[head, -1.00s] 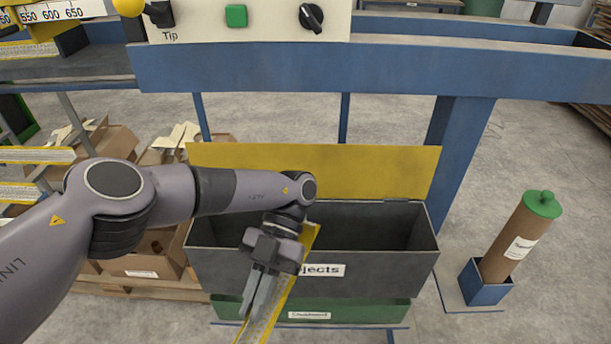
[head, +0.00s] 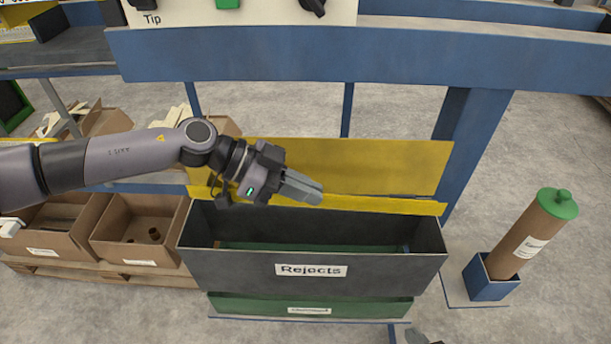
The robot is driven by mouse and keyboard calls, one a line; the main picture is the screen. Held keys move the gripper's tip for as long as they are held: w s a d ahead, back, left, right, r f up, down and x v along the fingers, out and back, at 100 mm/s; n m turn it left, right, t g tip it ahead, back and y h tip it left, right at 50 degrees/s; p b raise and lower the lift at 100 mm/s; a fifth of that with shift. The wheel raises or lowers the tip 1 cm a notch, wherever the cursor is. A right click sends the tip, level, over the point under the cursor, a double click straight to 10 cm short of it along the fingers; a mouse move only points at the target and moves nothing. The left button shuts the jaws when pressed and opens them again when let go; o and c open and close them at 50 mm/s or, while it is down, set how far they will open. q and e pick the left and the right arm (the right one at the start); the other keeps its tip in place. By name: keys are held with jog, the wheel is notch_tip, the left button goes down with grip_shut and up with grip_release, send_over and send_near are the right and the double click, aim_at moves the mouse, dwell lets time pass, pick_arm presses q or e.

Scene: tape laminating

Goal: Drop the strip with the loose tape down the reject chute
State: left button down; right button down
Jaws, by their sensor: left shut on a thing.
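I cannot make out which part of the tape is loose.
A yellow panel (head: 350,163) stands up behind the bin. A blue beam (head: 360,57) crosses above. Cardboard boxes (head: 140,228) stand at the left. A brown tube with a green cap (head: 528,235) leans in a blue holder at the right.

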pick_arm(q)
jog(key=shift+w+n+t, duration=0.3)
jog(key=shift+w, duration=0.15)
jog(key=shift+f, duration=0.6)
notch_tip(320, 180, down, 6)
jog(key=b, duration=0.5)
jog(key=shift+r, duration=0.2)
jog(key=c, duration=1.2)
grip_release()
jog(key=shift+a, duration=0.1)
